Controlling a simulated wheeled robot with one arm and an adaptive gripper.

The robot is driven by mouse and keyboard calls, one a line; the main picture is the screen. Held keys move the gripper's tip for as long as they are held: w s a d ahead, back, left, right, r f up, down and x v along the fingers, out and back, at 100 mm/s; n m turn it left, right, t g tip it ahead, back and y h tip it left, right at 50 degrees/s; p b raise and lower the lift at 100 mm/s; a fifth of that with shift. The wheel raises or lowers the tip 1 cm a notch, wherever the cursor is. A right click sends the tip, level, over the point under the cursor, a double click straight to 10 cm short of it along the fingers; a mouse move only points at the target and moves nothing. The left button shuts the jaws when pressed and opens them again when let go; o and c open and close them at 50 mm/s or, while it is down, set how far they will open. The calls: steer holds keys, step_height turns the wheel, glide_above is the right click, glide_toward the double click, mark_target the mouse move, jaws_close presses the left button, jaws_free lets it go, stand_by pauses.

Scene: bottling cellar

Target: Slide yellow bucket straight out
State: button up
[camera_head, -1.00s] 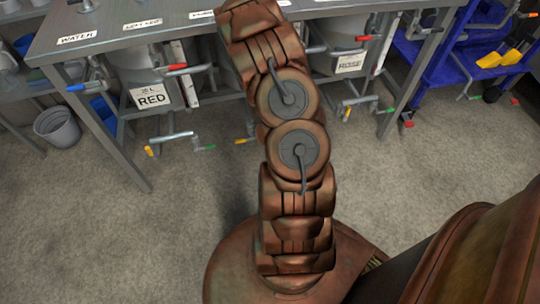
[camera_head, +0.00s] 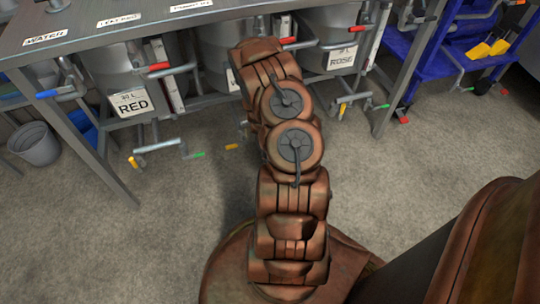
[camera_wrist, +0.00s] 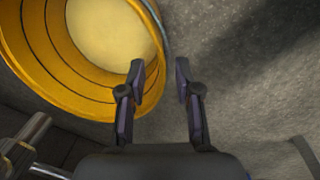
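The yellow bucket (camera_wrist: 52,62) fills the upper left of the wrist view, its ringed inside and pale bottom showing; the top is cut off by the picture edge. My gripper (camera_wrist: 160,70) is open and empty. Its left finger overlaps the bucket's near right rim and its right finger is over the floor outside, so the rim shows between them in the picture. I cannot tell how far the fingers are from the rim. In the head view I cannot make out the yellow bucket, and my arm's end is hidden behind its own links.
A steel bench (camera_head: 126,188) with labelled steel containers, RED (camera_head: 132,104) and ROSE (camera_head: 342,58), stands ahead. A grey bucket (camera_head: 34,144) sits on the floor at left. A blue cart (camera_head: 437,62) stands at right. Metal pipes (camera_wrist: 25,145) lie beside the bucket. Open concrete floor surrounds me.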

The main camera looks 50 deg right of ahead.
steer(key=shift+d+f+b, duration=0.15)
steer(key=shift+f+b, duration=0.65)
steer(key=shift+f, duration=0.5)
steer(key=shift+d+f+b, duration=0.2)
steer(key=shift+f+b, duration=0.55)
steer(key=shift+f, duration=0.5)
steer(key=shift+d+f+b, duration=0.15)
steer(key=shift+f+b, duration=0.65)
steer(key=shift+f, duration=0.5)
steer(key=shift+c, duration=0.3)
jaws_close()
